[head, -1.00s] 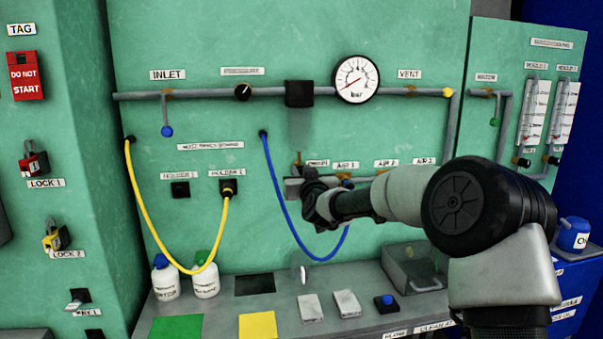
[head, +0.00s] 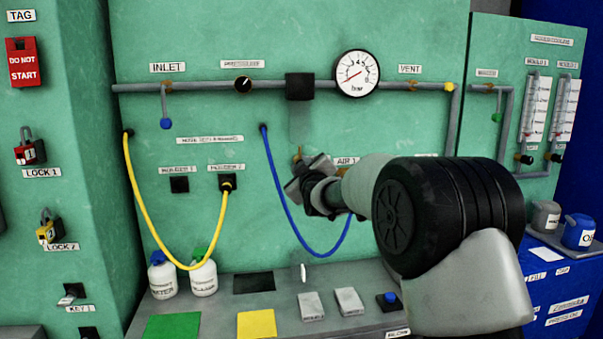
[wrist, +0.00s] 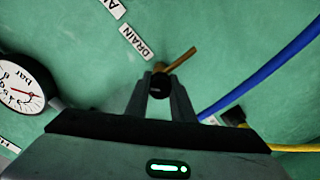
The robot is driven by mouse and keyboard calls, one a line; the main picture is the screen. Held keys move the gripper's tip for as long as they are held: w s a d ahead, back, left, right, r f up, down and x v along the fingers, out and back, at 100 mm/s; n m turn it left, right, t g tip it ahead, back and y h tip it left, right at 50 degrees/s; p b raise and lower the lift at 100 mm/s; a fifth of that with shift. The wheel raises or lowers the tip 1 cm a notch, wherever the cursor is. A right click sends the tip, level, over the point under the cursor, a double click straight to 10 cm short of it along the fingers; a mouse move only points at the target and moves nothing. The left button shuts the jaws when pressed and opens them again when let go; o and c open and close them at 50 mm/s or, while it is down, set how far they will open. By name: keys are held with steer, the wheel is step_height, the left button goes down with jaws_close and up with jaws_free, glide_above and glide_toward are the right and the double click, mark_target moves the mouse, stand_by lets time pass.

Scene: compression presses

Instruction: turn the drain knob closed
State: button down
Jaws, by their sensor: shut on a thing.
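The drain knob (wrist: 160,84) is a small dark knob with a brass stem (wrist: 180,61) on the green panel. The DRAIN label (wrist: 133,42) is beside it in the wrist view. My gripper (wrist: 160,86) is shut on the knob, with one finger on each side. In the head view my gripper (head: 308,176) is tilted against the panel below the pressure gauge, and it and my arm hide the knob and its label. A bit of brass (head: 297,158) shows just above the gripper.
The blue hose (head: 281,197) hangs close to the left of my gripper, and the yellow hose (head: 141,205) hangs further left. The pressure gauge (head: 357,73) sits above. Below is a grey shelf (head: 280,310) with blocks and bottles. A blue cart (head: 560,290) stands at right.

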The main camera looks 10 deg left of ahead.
steer(key=n+b, duration=0.2)
steer(key=n, duration=0.1)
steer(key=n+b, duration=0.1)
steer(key=shift+a+f+n, duration=0.1)
steer(key=shift+f+n, duration=0.15)
steer(key=shift+n, duration=0.15)
steer(key=n+b, duration=0.3)
steer(key=shift+n, duration=0.3)
steer(key=shift+r+n+b, duration=0.1)
steer(key=shift+n+b, duration=0.55)
steer(key=shift+n, duration=0.05)
steer(key=c, duration=1.5)
jaws_free()
steer(key=shift+c, duration=0.2)
